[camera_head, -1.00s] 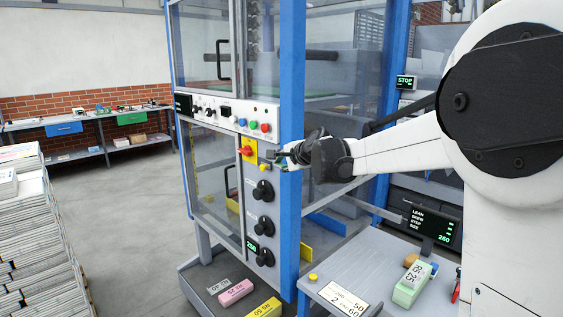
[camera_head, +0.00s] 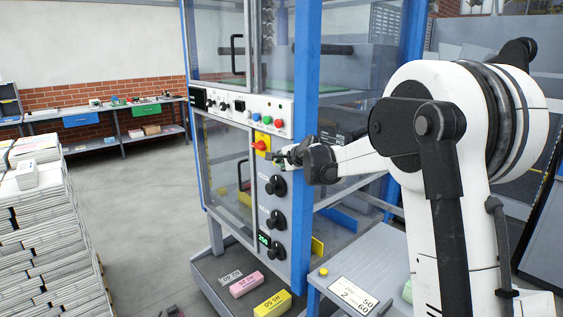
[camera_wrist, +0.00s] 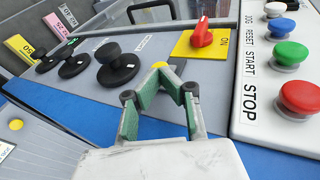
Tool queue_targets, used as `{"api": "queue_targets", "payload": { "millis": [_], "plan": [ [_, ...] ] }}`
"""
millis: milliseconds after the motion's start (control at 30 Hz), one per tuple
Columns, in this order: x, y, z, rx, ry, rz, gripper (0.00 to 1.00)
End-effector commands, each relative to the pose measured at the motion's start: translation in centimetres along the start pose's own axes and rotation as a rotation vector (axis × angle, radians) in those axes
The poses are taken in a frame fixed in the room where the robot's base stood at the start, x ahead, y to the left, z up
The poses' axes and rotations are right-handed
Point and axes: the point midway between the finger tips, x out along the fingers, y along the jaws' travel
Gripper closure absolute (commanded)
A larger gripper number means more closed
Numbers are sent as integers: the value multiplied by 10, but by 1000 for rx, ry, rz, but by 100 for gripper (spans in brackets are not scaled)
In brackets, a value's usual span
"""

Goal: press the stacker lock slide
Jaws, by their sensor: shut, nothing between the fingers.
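The stacker's grey control panel (camera_head: 268,205) faces me. A small yellow piece, which looks like the lock slide (camera_wrist: 160,64), sits beside the yellow and red rotary switch (camera_wrist: 203,38); the fingertips partly hide it in the wrist view. A label near it is too small to read surely. The same switch shows in the head view (camera_head: 261,143). My gripper (camera_head: 284,157) is at the panel just below that switch. In the wrist view my gripper (camera_wrist: 175,80) is shut and empty, its green-padded fingers pointing at the yellow piece. I cannot tell whether they touch it.
Black knobs (camera_wrist: 117,66) line the panel beside the fingers. Red, green, blue and white push buttons (camera_wrist: 292,55) stand on the other side. A blue frame post (camera_head: 304,120) runs close beside my gripper. A grey side table (camera_head: 365,258) stands below my arm.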

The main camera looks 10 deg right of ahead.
Motion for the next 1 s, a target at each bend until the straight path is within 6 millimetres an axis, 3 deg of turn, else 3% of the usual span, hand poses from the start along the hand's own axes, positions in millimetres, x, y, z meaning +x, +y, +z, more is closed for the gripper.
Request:
{"api": "queue_targets", "payload": {
  "millis": [333, 633, 1000],
  "plan": [
    [3, -1, 1, 0, 0, 0, 100],
    [35, -16, 9, -1, -1, 0, 100],
    [35, -18, 10, 1, -1, -1, 100]
  ]
}}
